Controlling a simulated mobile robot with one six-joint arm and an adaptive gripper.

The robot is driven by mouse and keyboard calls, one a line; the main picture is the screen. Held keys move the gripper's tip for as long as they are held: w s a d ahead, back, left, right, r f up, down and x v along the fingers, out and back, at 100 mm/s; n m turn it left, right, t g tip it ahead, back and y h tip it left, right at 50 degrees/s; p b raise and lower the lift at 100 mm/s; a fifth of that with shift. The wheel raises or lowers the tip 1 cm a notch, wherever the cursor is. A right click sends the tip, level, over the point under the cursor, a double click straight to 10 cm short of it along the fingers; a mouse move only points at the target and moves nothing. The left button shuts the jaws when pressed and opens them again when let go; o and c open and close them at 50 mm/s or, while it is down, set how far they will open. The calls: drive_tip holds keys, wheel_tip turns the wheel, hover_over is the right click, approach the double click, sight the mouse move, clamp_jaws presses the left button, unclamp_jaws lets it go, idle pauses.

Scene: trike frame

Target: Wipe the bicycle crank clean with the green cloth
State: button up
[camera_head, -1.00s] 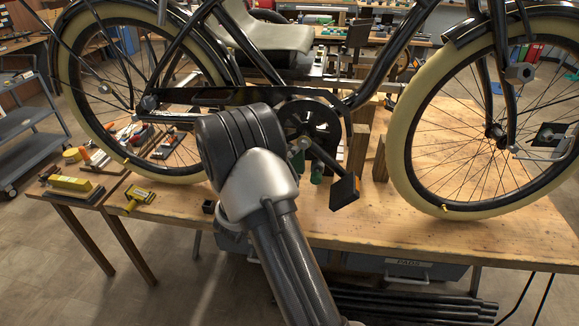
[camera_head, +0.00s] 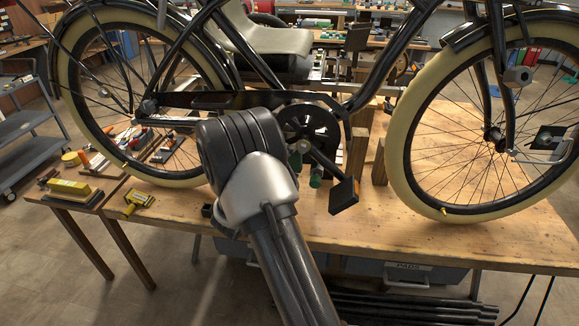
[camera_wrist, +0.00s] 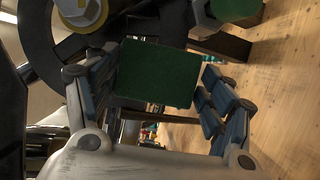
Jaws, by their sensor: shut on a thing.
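The dark chainring and a bolt show close by at the upper left of that view. In the head view, my arm's bulky wrist hides my gripper and most of the cloth, just left of the crank. I cannot tell whether the cloth touches the crank.
The bicycle stands on a wooden workbench (camera_head: 470,240). Wooden blocks (camera_head: 379,162) and a green cylinder (camera_head: 316,178) stand behind the crank. A yellow tool (camera_head: 137,202) and a yellow block (camera_head: 70,187) lie at the left. The bench front at the right is clear.

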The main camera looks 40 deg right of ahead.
drive_tip(key=shift+w+a+r, duration=0.7)
drive_tip(key=shift+w+r, duration=0.15)
drive_tip(key=shift+r, duration=0.15)
drive_tip(key=shift+w+a+r, duration=0.7)
drive_tip(key=shift+w+r, duration=0.1)
drive_tip(key=shift+r, duration=0.15)
drive_tip(key=shift+s+d+f, duration=0.85)
drive_tip(key=shift+s+f, duration=0.15)
drive_tip(key=shift+f, duration=0.2)
drive_tip(key=shift+s+d+f, duration=0.85)
drive_tip(key=shift+s+f, duration=0.1)
drive_tip(key=shift+f, duration=0.2)
drive_tip(key=s+a, duration=0.3)
drive_tip(key=a, duration=0.1)
drive_tip(key=shift+s+a, duration=0.35)
drive_tip(key=shift+s, duration=0.05)
drive_tip(key=shift+s+a, duration=1)
drive_tip(key=shift+a, duration=0.15)
